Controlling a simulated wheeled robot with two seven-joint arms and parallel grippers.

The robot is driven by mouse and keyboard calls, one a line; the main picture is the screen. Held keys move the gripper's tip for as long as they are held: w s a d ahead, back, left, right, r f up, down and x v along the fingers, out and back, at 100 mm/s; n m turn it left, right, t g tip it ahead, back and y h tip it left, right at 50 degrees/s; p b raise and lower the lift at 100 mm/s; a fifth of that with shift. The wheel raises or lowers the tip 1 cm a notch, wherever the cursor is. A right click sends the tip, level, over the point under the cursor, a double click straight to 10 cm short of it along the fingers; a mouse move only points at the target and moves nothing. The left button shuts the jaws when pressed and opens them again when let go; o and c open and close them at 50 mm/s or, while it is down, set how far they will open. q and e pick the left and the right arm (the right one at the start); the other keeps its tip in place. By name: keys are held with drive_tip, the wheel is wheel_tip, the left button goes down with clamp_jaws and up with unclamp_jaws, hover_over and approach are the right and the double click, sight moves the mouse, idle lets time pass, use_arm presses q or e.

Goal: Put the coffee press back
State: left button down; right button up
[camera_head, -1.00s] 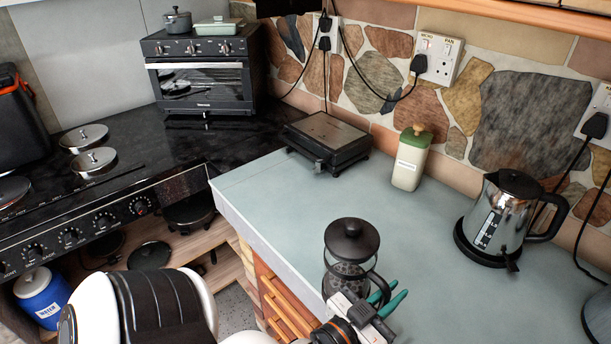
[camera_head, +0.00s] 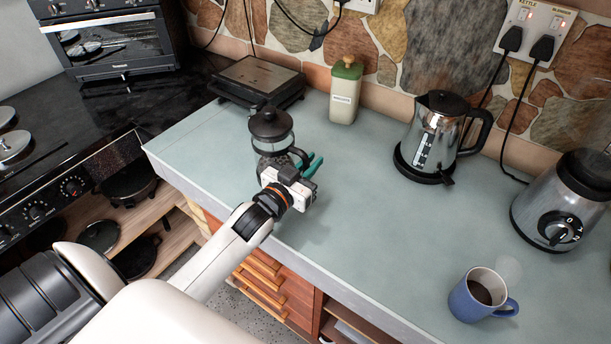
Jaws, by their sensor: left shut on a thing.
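The coffee press (camera_head: 271,127), a glass jar with a black lid and knob, is upright over the left part of the grey-green counter (camera_head: 350,205). My left gripper (camera_head: 302,172), with teal fingertips, is shut on the press at its handle side. The gripper and wrist hide the lower part of the press, so I cannot tell whether its base touches the counter. My right gripper is not in view.
A flat black grill (camera_head: 258,80) and a green-lidded canister (camera_head: 345,92) stand behind the press. A kettle (camera_head: 437,135), a blender base (camera_head: 560,205) and a blue coffee mug (camera_head: 480,295) stand to the right. The middle counter is clear.

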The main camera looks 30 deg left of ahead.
use_arm(q)
drive_tip(key=shift+f, duration=2.2)
drive_tip(key=c, duration=1.4)
unclamp_jaws()
drive_tip(key=shift+d+f, duration=0.1)
drive_tip(key=s, duration=0.3)
drive_tip(key=s+b, duration=0.1)
drive_tip(key=s, duration=0.3)
drive_tip(key=s+a+b, duration=0.1)
drive_tip(key=s, duration=0.3)
drive_tip(key=shift+s, duration=0.55)
